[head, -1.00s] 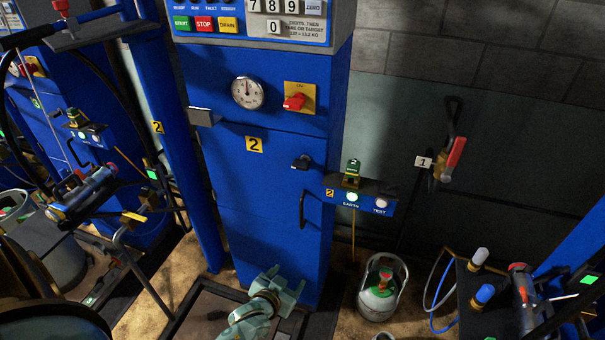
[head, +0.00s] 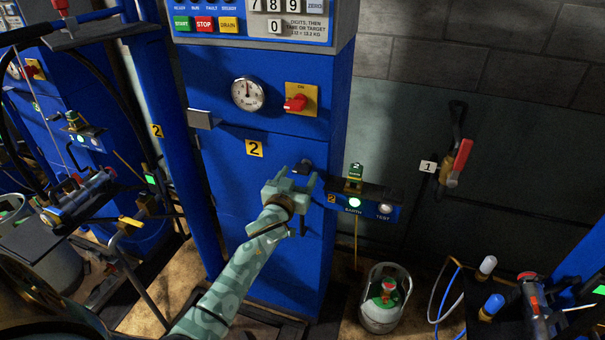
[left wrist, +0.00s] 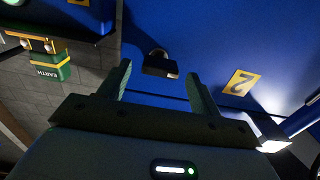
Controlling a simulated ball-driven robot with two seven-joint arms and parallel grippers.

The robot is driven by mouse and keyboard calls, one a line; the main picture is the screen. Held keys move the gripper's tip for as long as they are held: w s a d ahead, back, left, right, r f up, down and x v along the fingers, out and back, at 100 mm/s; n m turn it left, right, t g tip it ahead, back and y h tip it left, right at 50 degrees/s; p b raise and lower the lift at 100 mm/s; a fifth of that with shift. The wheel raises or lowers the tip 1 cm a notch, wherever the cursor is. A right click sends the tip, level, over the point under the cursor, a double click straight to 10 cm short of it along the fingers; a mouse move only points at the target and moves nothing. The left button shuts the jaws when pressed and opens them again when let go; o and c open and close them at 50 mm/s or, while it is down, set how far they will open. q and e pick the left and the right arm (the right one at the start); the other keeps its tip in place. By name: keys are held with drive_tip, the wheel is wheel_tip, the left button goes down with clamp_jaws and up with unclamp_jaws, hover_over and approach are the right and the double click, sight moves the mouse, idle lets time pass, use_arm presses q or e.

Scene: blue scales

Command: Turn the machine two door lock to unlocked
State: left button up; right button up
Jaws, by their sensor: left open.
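The machine two door (head: 235,185) is blue, with a yellow "2" label (head: 254,148) at its upper left. The door lock (head: 305,166) is a small dark knob near the door's upper right; my gripper partly covers it in the head view. In the left wrist view the lock (left wrist: 160,65) shows beyond and between the fingertips, not gripped. My left gripper (head: 299,178) is open and empty, with its fingers pointing at the lock. I cannot tell whether a finger touches it. My right gripper is not in view.
A red rotary switch (head: 295,103) and a round gauge (head: 247,93) sit above the door. The earth/test box (head: 368,202) juts out right of the gripper. A grey gas cylinder (head: 383,310) stands on the floor at lower right.

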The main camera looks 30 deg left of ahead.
sight(300, 173)
use_arm(q)
drive_tip(key=shift+b+x, duration=0.3)
drive_tip(key=shift+x, duration=1.4)
drive_tip(key=c, duration=1)
